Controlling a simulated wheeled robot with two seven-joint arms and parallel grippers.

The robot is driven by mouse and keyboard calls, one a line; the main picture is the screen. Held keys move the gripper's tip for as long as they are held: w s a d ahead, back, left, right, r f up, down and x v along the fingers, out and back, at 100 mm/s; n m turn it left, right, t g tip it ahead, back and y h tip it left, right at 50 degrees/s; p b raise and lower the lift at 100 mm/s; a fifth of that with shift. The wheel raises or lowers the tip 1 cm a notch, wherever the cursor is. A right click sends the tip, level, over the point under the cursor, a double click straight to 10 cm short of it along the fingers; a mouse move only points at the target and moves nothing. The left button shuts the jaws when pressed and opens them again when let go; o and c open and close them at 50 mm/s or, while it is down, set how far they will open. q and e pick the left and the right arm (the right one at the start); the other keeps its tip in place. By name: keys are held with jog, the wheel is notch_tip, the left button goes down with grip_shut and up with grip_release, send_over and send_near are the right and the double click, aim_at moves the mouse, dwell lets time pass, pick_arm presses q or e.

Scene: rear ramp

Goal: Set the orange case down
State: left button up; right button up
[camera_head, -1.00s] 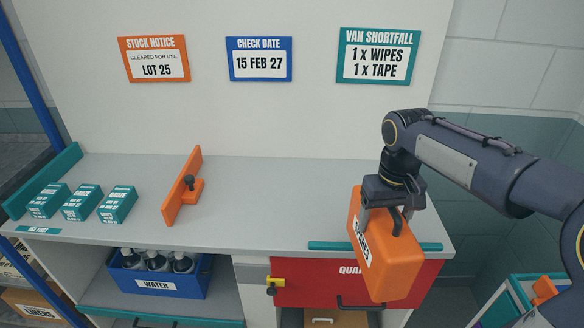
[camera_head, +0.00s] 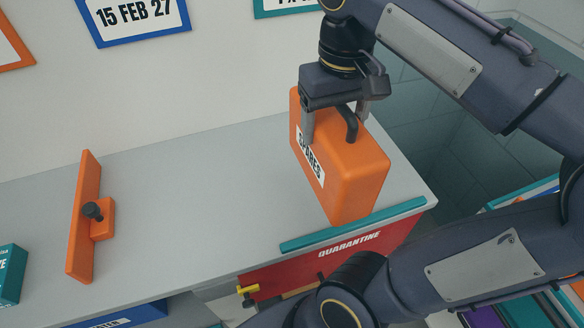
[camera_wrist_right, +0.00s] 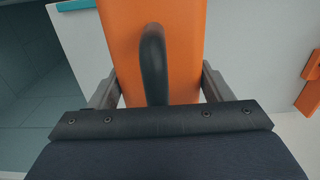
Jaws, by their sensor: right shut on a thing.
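The orange case (camera_head: 355,173) is upright with a white label on one side and a dark handle on top. My right gripper (camera_head: 335,127) is shut on it from above, with a finger on either side of the case. In the head view the case overlaps the grey worktop (camera_head: 220,185) near its right end, its lower corner reaching the teal front strip (camera_head: 350,226). I cannot tell whether its bottom touches the worktop. In the right wrist view the case (camera_wrist_right: 185,50) and its handle fill the middle, between the fingers. My left gripper is not in view.
An orange upright divider (camera_head: 84,215) with a dark knob stands on the worktop to the left. A teal box (camera_head: 10,275) is at the left edge. The red quarantine drawer front (camera_head: 310,262) is below the strip. The worktop between divider and case is clear.

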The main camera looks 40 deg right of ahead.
jog(key=shift+s+r, duration=0.2)
jog(key=shift+s, duration=0.6)
jog(key=w+a+f+p, duration=0.1)
jog(key=w+f, duration=1.1)
jog(key=w, duration=0.1)
jog(key=shift+w+a+f, duration=0.15)
jog(key=shift+w+f, duration=0.1)
jog(key=shift+f, duration=0.35)
jog(key=o, duration=2)
notch_tip(320, 180, up, 12)
jog(key=shift+r+p, duration=0.2)
jog(key=shift+p, duration=0.3)
